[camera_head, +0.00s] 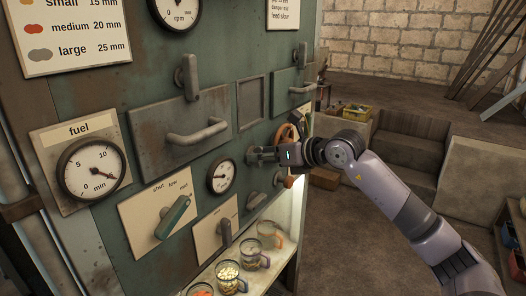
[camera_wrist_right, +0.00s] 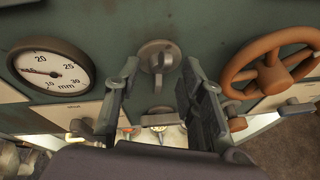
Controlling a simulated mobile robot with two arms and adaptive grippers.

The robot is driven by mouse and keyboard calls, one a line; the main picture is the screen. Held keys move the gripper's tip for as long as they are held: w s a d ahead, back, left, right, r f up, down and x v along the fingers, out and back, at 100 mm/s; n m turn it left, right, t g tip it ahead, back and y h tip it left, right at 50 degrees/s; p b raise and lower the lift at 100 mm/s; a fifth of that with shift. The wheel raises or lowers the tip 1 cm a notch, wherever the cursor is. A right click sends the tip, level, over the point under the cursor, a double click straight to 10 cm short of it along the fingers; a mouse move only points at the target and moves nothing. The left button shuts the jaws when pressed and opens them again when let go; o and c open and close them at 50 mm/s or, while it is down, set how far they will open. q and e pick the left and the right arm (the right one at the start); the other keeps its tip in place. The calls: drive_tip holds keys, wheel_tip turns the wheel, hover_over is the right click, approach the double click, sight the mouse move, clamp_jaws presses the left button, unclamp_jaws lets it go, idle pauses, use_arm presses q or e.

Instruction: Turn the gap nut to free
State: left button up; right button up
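A grey metal nut-like knob with a short handle (camera_wrist_right: 158,57), likely the gap nut, sits on the green panel between a mm dial (camera_wrist_right: 51,71) and an orange handwheel (camera_wrist_right: 275,70). My right gripper (camera_wrist_right: 160,68) is open, one finger on each side of the knob; contact cannot be told. My left gripper is not in view.
The panel carries a fuel gauge (camera_head: 91,168), a shut/low lever (camera_head: 173,217), a large drawer handle (camera_head: 198,131) and a smaller lever (camera_head: 225,233). Several glass mugs (camera_head: 228,277) stand on a lit shelf below. The orange handwheel (camera_head: 294,179) is close behind my right gripper. Open floor lies right.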

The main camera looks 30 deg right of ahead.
drive_tip(key=shift+c, duration=0.3)
clamp_jaws()
idle(0.3)
drive_tip(key=shift+f, duration=0.1)
